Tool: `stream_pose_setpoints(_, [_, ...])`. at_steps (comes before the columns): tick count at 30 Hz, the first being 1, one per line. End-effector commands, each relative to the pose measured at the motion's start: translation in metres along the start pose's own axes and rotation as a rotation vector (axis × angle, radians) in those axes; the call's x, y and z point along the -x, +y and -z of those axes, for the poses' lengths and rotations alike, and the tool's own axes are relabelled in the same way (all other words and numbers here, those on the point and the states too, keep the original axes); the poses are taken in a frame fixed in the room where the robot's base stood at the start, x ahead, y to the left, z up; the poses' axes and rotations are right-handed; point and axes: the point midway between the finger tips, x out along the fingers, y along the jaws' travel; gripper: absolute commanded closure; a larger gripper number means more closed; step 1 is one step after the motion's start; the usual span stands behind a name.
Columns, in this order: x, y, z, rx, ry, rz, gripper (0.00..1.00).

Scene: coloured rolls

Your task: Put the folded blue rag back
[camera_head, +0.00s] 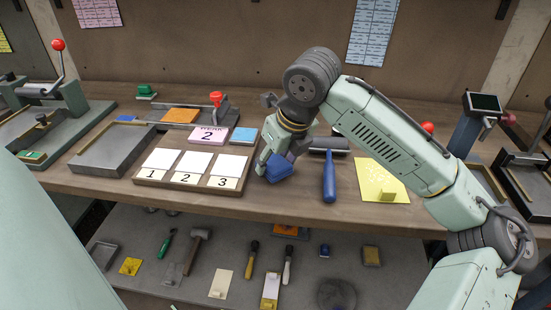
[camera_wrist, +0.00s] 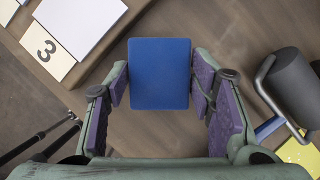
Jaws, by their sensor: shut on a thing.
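The folded blue rag (camera_head: 279,169) is at the front of the wooden workbench, just right of the numbered board. In the wrist view the rag (camera_wrist: 160,73) is a flat blue rectangle with rounded corners. My gripper (camera_head: 265,165) reaches down from above and is shut on the rag. In the wrist view my gripper (camera_wrist: 160,88) has a purple-padded finger at each side edge of the rag. Whether the rag touches the bench top is hard to tell.
The board (camera_head: 190,181) with white cards numbered 1, 2 and 3 stands close on the left. A roller with a blue handle (camera_head: 329,178) lies close on the right, then a yellow sheet (camera_head: 381,182). A lower shelf (camera_head: 200,250) holds several tools.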

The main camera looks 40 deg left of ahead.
Motion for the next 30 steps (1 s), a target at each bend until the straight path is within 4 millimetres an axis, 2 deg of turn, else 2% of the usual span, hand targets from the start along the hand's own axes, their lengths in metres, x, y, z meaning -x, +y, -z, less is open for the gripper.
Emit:
stream_pose_setpoints(16, [-0.0111,0.0001,0.0046,0.0,0.0,0.0,0.77])
stream_pose_setpoints(17, [-0.0102,0.0001,0.0042,0.001,0.0,0.0,0.49])
stream_pose_setpoints(26, [-0.01,0.0,0.0041,0.0,0.0,0.0,0.29])
stream_pose_setpoints(30, [-0.01,0.0,0.0042,0.0,0.0,0.0,0.27])
